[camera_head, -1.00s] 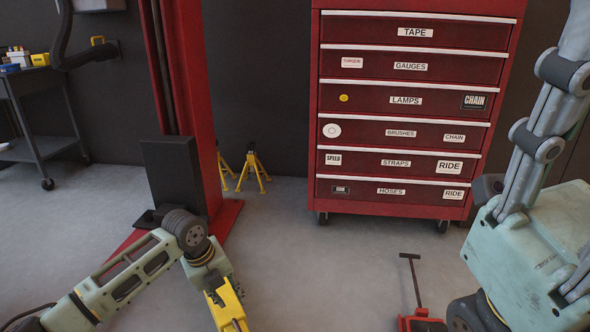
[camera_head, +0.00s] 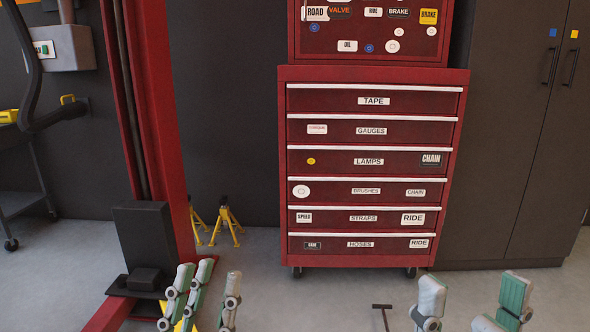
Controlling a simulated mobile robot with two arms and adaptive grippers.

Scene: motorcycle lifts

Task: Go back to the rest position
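My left gripper (camera_head: 212,275) shows at the bottom, left of centre, with its jointed green and grey fingers pointing up. There is a gap between its fingers, and nothing is seen in it. My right gripper (camera_head: 473,287) shows at the bottom right, fingers up and spread wide apart, with nothing between them. Both are in front of the red tool cabinet and apart from each other. My palms and most of both arms are below the picture.
A red tool cabinet (camera_head: 370,182) with labelled drawers stands ahead. A red lift post (camera_head: 170,150) rises at left, with yellow stands (camera_head: 227,225) beside it. Dark cupboards (camera_head: 520,140) stand at right. A dark T-shaped handle (camera_head: 383,309) rises between my grippers. Grey floor lies between.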

